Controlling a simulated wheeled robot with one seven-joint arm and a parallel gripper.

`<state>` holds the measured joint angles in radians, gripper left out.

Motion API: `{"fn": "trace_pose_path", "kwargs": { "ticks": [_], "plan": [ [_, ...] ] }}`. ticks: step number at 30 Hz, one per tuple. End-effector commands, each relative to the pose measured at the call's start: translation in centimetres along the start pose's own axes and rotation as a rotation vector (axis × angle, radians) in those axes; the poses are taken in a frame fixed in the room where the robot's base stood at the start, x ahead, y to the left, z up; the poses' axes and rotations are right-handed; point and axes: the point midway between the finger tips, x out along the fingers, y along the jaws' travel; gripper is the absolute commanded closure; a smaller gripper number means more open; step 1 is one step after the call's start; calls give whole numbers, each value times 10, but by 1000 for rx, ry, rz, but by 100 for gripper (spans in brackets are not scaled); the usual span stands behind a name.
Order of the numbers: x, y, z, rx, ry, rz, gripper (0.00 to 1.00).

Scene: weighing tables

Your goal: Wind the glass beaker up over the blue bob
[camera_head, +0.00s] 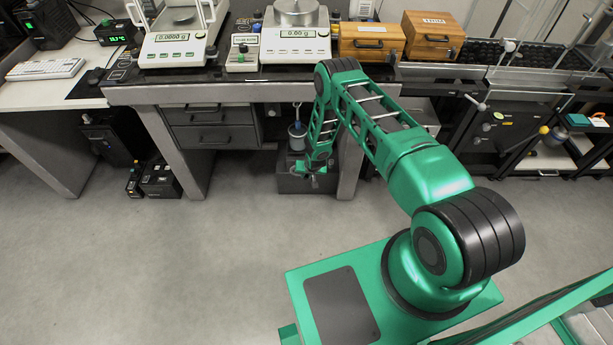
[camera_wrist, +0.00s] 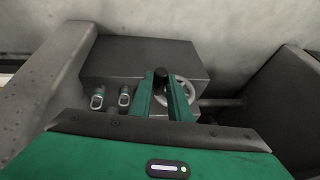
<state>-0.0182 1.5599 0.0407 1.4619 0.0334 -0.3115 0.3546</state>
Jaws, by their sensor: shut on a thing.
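A small blue-grey cylinder, seemingly the blue bob (camera_head: 298,129), hangs from a hook and thin wire below the weighing table in the head view. The glass beaker is around or just below it; it is too small to tell how far it encloses the bob. A grey stand box (camera_wrist: 125,62) has a pale handwheel (camera_wrist: 189,91) on its face, with a dark crank knob (camera_wrist: 160,72). My gripper (camera_wrist: 161,84) is shut on the crank knob, with its two green fingers either side. It also shows low under the table in the head view (camera_head: 318,174).
Two metal valves or fittings (camera_wrist: 97,98) stick out left of the wheel. A table leg (camera_head: 352,165) stands just right of my gripper. Balances, including one reading 0.00 g (camera_head: 297,33), stand on the weighing table (camera_head: 230,93). The floor in front is clear.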

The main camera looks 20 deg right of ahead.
Motion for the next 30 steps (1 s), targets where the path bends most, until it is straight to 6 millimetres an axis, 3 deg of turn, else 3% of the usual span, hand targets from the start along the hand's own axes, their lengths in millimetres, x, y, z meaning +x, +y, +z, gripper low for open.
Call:
{"fn": "trace_pose_path", "kwargs": {
  "ticks": [8,30],
  "plan": [
    [4,8,2,44,0,-92,100],
    [28,23,11,251,4,-599,100]
  ]
}}
